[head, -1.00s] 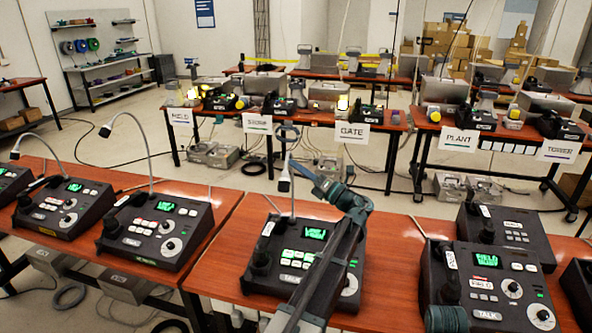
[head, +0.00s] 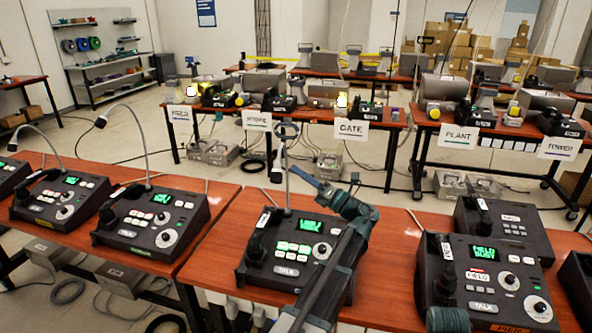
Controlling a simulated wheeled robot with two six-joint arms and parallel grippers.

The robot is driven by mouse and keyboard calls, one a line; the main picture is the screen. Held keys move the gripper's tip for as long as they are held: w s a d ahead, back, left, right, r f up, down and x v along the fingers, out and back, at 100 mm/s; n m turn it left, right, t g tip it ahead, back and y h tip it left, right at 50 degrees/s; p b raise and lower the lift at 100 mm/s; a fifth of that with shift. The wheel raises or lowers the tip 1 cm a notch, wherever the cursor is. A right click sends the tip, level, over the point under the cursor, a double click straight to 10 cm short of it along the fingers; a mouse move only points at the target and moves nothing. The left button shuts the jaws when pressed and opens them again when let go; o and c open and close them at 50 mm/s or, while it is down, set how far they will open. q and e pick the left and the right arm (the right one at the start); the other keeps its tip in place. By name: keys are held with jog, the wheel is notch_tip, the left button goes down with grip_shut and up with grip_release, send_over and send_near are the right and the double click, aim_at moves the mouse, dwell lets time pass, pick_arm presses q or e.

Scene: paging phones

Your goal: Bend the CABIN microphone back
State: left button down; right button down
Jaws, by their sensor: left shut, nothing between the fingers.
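No label reading CABIN is legible. The middle console (head: 268,283) stands on the near table with a green screen and a TALK key. Its slim gooseneck microphone (head: 289,195) rises behind it, and its dark head (head: 276,175) hangs bent over toward me. My left gripper (head: 294,171) is shut and empty. Its tip is just right of the microphone's neck and close to it in the picture; I cannot tell whether they touch. My left forearm covers the console's right side. My right gripper is not in view.
Left of it, another console (head: 150,243) has a gooseneck microphone (head: 100,122) arched leftward. A console with a green screen (head: 492,300) stands at the right, with a second one (head: 505,228) behind it. The near table (head: 390,270) is bare between the middle and right consoles.

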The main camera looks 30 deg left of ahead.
pick_arm(q)
jog(key=b+v, duration=0.1)
jog(key=v, duration=0.6)
jog(key=shift+s+d+r+b, duration=0.2)
jog(key=shift+s+r+b, duration=0.05)
jog(key=shift+b, duration=0.05)
jog(key=s+d+f+n+h+p, duration=0.2)
jog(key=s+d+f+n+h, duration=0.35)
jog(key=f+n, duration=0.2)
jog(key=s+d+f+n+h+p, duration=0.3)
jog(key=s+d+f+n+h, duration=0.3)
jog(key=f, duration=0.3)
jog(key=s+d+f+n+h+p, duration=0.1)
jog(key=s+d+n+h, duration=0.3)
jog(key=d, duration=0.4)
jog(key=s+d+f+n+g+h+p, duration=0.1)
jog(key=s+d+f+n+h, duration=0.3)
jog(key=s+d+n+h, duration=0.1)
jog(key=s+d+n, duration=0.1)
jog(key=s+d, duration=0.1)
jog(key=d, duration=0.1)
jog(key=shift+s+d+f+n, duration=0.3)
jog(key=shift+s+n, duration=0.05)
jog(key=shift+s, duration=0.05)
jog(key=shift+a, duration=0.15)
